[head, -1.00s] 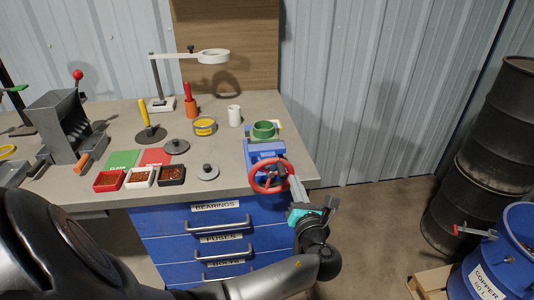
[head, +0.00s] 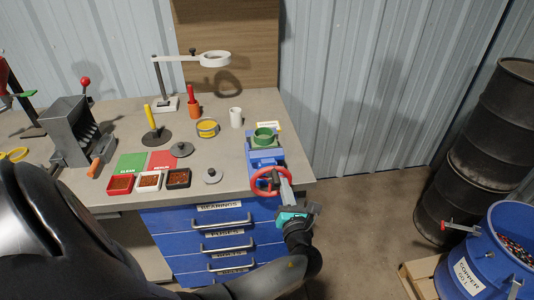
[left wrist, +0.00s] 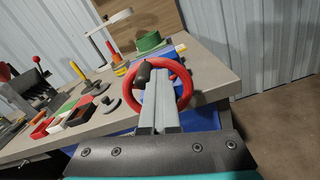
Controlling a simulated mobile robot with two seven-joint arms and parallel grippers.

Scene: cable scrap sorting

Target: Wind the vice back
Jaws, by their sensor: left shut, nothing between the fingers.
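The blue vice (head: 266,156) stands at the front right corner of the bench, with a green ring-shaped part (head: 264,136) at its top. Its red handwheel (head: 257,189) faces the front edge and also shows in the left wrist view (left wrist: 187,86). A dark knob (left wrist: 143,73) stands out from the wheel at its upper left there. My left gripper (head: 285,181) is shut and empty. Its grey fingers (left wrist: 159,83) overlap the wheel's opening beside the knob. I cannot tell whether they touch the wheel. My right gripper is out of view.
On the bench left of the vice stand a lidded knob disc (head: 212,175), a white cup (head: 236,117) and small trays (head: 178,178). Blue drawers (head: 222,238) lie below. A blue copper drum (head: 490,250) stands at right; the floor between is clear.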

